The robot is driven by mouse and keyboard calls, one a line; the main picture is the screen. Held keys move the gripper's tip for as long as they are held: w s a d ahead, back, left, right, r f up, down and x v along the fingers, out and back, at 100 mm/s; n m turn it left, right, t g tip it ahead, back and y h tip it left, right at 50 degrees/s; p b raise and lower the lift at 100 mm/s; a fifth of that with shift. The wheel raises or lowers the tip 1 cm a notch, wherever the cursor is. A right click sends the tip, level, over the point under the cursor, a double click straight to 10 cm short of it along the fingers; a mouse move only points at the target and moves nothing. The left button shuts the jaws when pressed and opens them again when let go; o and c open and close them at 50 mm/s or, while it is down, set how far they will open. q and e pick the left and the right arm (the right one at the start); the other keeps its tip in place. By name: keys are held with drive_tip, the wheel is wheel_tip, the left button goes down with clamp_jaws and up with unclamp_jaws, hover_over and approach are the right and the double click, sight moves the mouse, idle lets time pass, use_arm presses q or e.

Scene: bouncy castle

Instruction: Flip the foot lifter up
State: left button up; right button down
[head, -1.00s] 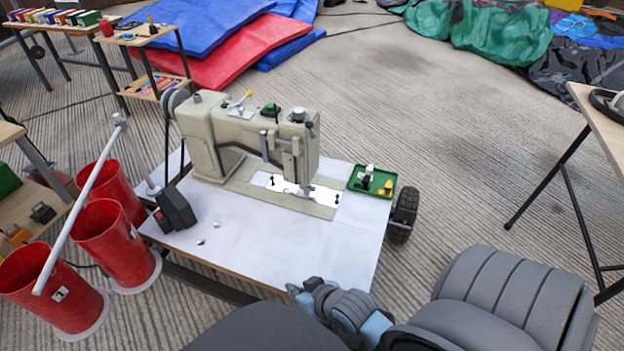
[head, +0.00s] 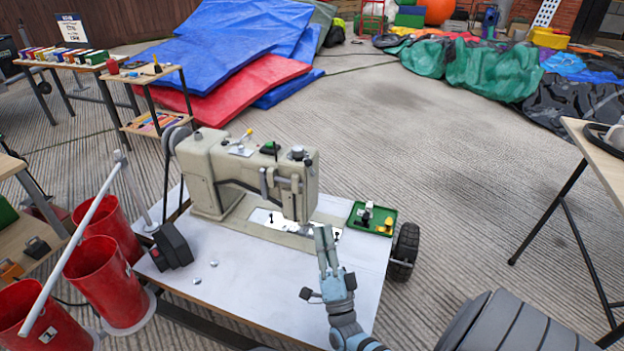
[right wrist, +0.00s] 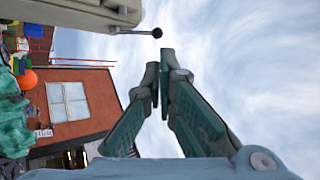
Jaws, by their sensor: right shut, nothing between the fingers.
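A beige sewing machine (head: 215,175) stands on a white-topped table. A thin lever with a black ball knob (right wrist: 157,33), which looks like the foot lifter, sticks out from the machine's body (right wrist: 75,12) at the top of the right wrist view. The lever lies about level in that picture. My right gripper (head: 323,230) is in front of the machine's needle end, fingers shut and empty. In the right wrist view its fingertips (right wrist: 159,58) are just below the knob, with a small gap in the picture. The left gripper is out of view.
A green tray (head: 372,219) with small parts sits on the right of the white tabletop (head: 235,275). A black control box (head: 172,245) and red buckets (head: 97,270) are at the left. The tabletop's front middle is mostly clear.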

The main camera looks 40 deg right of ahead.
approach(309, 166)
drive_tip(key=x, duration=0.5)
drive_tip(key=shift+w+r+b, duration=0.1)
drive_tip(key=shift+w+b, duration=0.1)
drive_tip(key=shift+b, duration=0.1)
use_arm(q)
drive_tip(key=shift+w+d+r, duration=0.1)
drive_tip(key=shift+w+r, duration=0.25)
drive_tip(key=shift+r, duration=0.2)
use_arm(e)
drive_tip(key=shift+x, duration=0.8)
